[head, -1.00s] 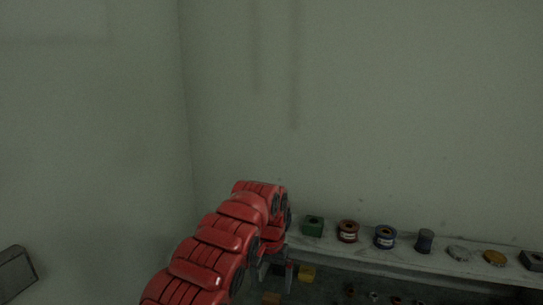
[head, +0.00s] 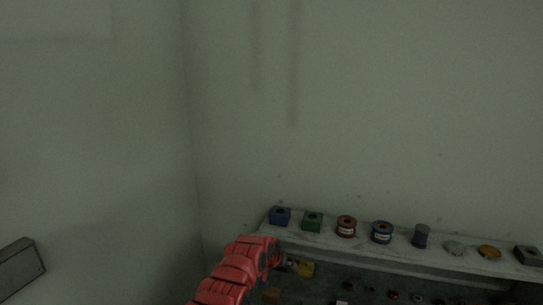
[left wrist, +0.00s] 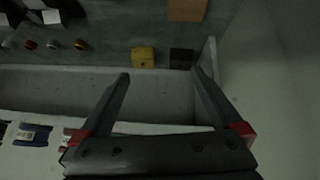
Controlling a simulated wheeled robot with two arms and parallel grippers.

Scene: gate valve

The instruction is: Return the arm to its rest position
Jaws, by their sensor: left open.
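My left arm (head: 232,276) is red and comes in from the bottom of the head view, left of centre. Its gripper (head: 287,262) is small and dark there, near the front of the shelf's left end. In the left wrist view the left gripper (left wrist: 161,74) shows two dark fingers spread apart, with nothing between them. A yellow block (left wrist: 143,57) lies beyond the fingertips, apart from them. My right gripper is in neither view. No gate valve can be made out.
A grey shelf (head: 355,249) along the wall carries a blue block (head: 280,216), a green block (head: 312,222), a red spool (head: 346,226), a blue spool (head: 381,232) and other small parts. Small items lie below it. A grey box (head: 20,268) is at lower left.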

